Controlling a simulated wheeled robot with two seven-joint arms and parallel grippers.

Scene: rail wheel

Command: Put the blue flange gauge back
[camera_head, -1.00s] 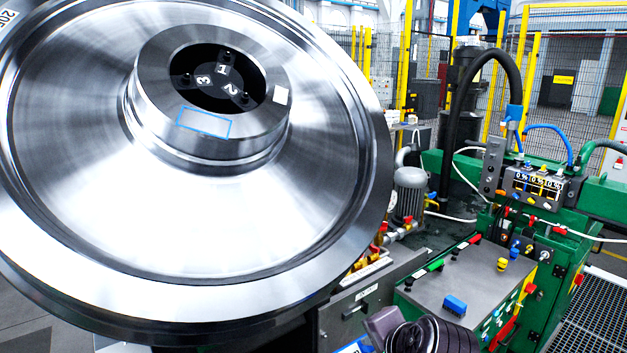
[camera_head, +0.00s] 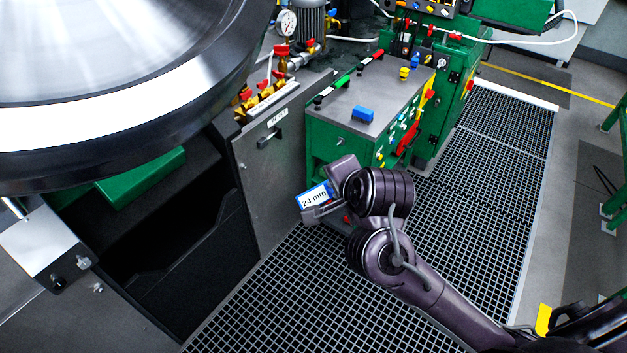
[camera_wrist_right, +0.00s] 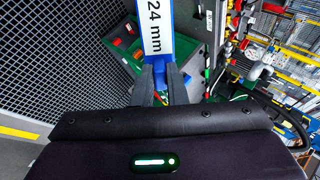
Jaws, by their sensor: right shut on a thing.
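The blue flange gauge (camera_head: 313,198), with a white "24 mm" label, is held between the fingers of my right gripper (camera_head: 327,193). In the head view it hangs in front of the green cabinet, above the floor grating. In the right wrist view the gauge (camera_wrist_right: 157,28) reaches away from the shut fingers (camera_wrist_right: 165,85), its far end cut off by the picture's top edge. My left gripper is not in view.
The green cabinet (camera_head: 335,140) has a grey top with a blue block (camera_head: 363,114) and a yellow knob (camera_head: 404,73). A large steel wheel (camera_head: 110,90) fills the upper left. A grey panel (camera_head: 270,180) stands left of the cabinet. Floor grating (camera_head: 480,200) is clear on the right.

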